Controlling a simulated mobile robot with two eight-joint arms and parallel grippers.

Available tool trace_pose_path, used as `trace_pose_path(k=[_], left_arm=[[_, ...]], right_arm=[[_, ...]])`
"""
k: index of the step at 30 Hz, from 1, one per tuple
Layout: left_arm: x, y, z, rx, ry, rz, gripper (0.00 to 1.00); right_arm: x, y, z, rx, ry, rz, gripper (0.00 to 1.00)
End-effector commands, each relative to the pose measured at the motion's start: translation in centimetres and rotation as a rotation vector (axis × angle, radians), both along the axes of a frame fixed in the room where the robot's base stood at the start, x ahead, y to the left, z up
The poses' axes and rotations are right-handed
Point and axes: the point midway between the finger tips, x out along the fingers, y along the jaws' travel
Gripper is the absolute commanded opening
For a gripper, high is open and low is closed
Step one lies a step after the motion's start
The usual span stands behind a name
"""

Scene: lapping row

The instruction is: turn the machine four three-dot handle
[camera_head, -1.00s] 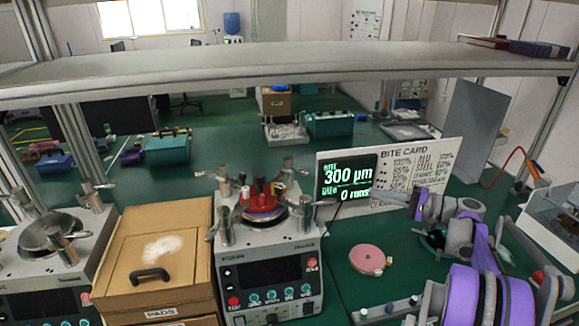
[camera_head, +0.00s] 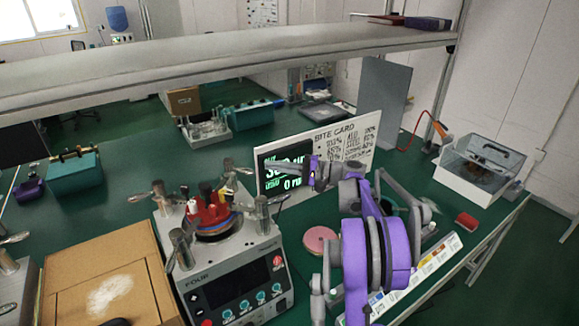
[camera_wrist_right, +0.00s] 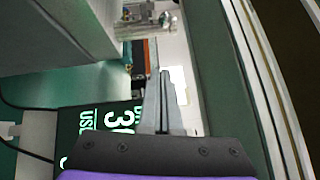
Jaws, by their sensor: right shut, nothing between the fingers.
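A red piece (camera_head: 208,212) sits in the middle. My left gripper is out of view.
The lit display (camera_head: 282,172) and white bite card (camera_head: 345,150) stand behind my right gripper. A pink disc (camera_head: 320,240) lies right of the machine. A cardboard box (camera_head: 75,255) stands to the left. A long shelf (camera_head: 220,55) crosses above.

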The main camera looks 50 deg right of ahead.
Motion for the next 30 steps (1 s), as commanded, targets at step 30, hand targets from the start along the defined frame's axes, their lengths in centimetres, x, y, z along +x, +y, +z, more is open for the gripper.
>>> trace_pose_path(k=[30], left_arm=[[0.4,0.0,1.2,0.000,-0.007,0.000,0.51]], right_arm=[[0.4,6.3,1.1,0.000,0.000,-0.001,0.00]])
